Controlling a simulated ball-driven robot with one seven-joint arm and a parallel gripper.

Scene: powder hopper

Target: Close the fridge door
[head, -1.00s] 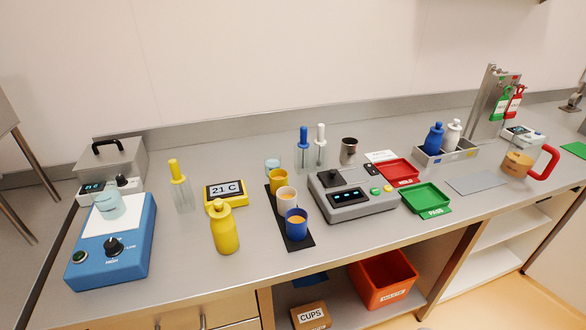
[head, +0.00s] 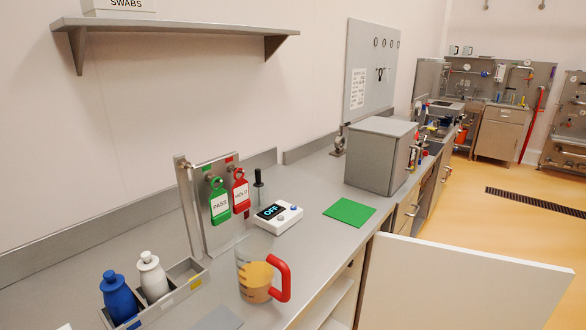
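A large white panel (head: 460,285) stands out from the front of the counter at the lower right of the head view. It looks like an open door swung out over the floor, most likely the fridge door. Its lower part is cut off by the frame edge. The inside of the fridge and the door's handle cannot be seen. My gripper is not in view.
The counter (head: 325,215) carries a grey box (head: 375,160), a green mat (head: 349,212), a small white device (head: 279,217), a jug with a red handle (head: 258,282) and a bottle caddy (head: 187,290). Orange floor (head: 505,220) is clear beyond the panel.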

